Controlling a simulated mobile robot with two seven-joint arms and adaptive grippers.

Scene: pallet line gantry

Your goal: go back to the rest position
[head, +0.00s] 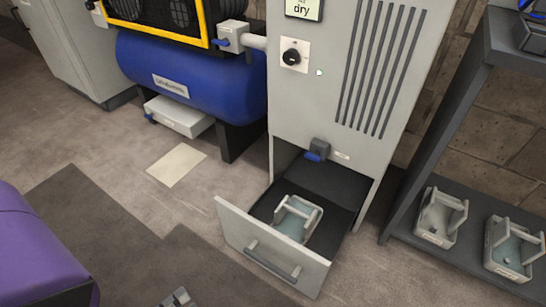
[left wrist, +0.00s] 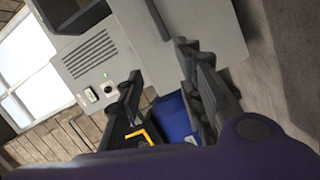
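My left gripper (left wrist: 160,62) shows in the left wrist view with its two dark fingers spread apart and nothing between them. It points towards the grey cabinet (left wrist: 155,45) and the blue tank (left wrist: 177,118). In the head view a purple part of my arm fills the lower left corner. A small grey piece at the bottom edge there is cut off, and I cannot tell what it is. My right gripper shows in neither view.
The dryer cabinet (head: 320,110) has its bottom drawer (head: 272,243) pulled out, with a handled grey container (head: 297,218) inside. A blue compressor tank (head: 190,75) stands left. Two similar containers (head: 440,217) (head: 508,247) sit on the right shelf.

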